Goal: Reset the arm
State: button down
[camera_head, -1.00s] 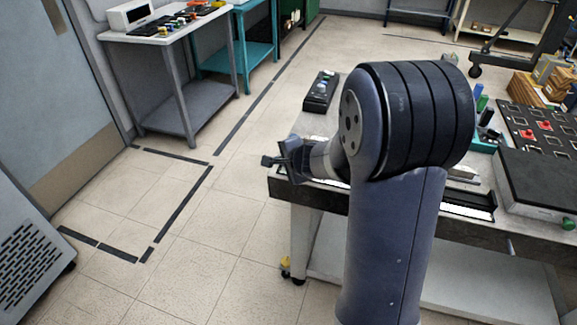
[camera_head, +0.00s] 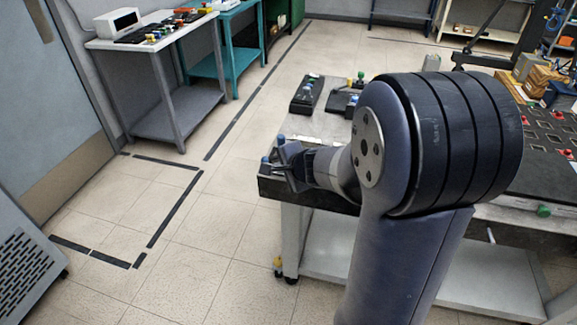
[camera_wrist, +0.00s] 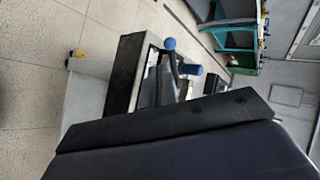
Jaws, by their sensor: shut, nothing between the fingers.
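My arm stands large in the head view, its big rounded joint in front of the workbench (camera_head: 270,190). My gripper (camera_head: 272,160) points left at the bench's left end, shut and empty. In the head view its fingertips show near the bench's corner; I cannot tell the exact gap to the bench. Much of the bench top is hidden behind my arm.
A black box with buttons (camera_head: 307,94) lies on the bench. A dark panel with red parts (camera_head: 548,135) lies at the right. A grey side table (camera_head: 170,40) and a teal table (camera_head: 222,62) stand at the back left. The floor left of the bench is clear.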

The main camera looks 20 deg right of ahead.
jog(key=shift+a+p+v, duration=0.15)
jog(key=shift+p+v, duration=0.15)
jog(key=shift+v, duration=1.05)
jog(key=shift+a+p+v, duration=0.15)
jog(key=shift+p+v, duration=0.15)
jog(key=shift+v, duration=1.1)
